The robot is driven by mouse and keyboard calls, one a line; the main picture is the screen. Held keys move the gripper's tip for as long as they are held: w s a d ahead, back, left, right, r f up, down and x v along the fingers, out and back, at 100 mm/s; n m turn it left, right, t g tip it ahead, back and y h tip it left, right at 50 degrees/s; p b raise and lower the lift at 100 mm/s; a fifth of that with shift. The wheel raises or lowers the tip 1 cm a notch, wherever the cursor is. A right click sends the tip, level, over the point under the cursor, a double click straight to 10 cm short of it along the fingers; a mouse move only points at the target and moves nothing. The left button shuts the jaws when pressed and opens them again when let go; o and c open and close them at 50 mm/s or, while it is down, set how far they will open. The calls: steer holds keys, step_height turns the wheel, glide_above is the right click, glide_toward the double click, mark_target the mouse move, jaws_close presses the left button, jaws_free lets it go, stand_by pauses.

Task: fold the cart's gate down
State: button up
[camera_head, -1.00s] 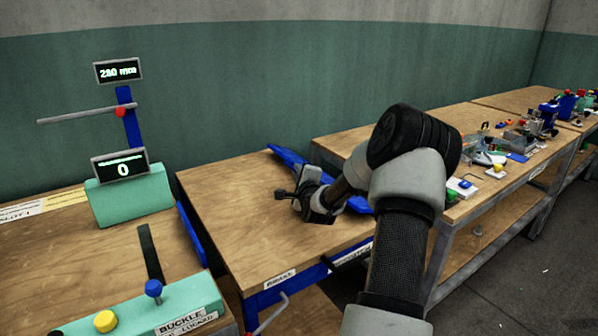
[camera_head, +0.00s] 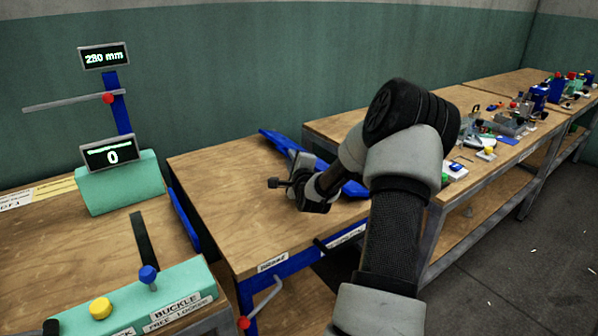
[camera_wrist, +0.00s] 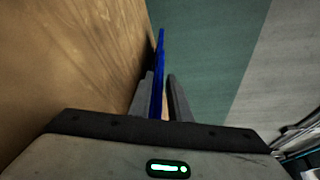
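The cart (camera_head: 225,190) has a wooden top and a blue frame, and stands between two benches. A blue panel (camera_head: 275,142) runs along its right side, and another blue panel (camera_head: 184,216) runs along its left edge; I cannot tell for sure which is the gate. My gripper (camera_head: 308,192) is at the right panel, its fingers mostly hidden in the head view. In the wrist view, a blue panel edge (camera_wrist: 159,65) stands between the two fingers of my gripper (camera_wrist: 162,85). The left finger is close to it; a gap shows on the right, so the gripper looks open around it.
At left stands a bench with a green press block (camera_head: 120,184), displays, a yellow button (camera_head: 100,308) and a blue knob (camera_head: 148,274). At right, a long bench (camera_head: 470,185) holds many small parts. The cart top is bare. The wall is close behind.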

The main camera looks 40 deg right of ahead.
steer(key=p+v, duration=0.2)
steer(key=v, duration=1.3)
steer(key=shift+s+p, duration=0.2)
steer(key=shift+p, duration=0.15)
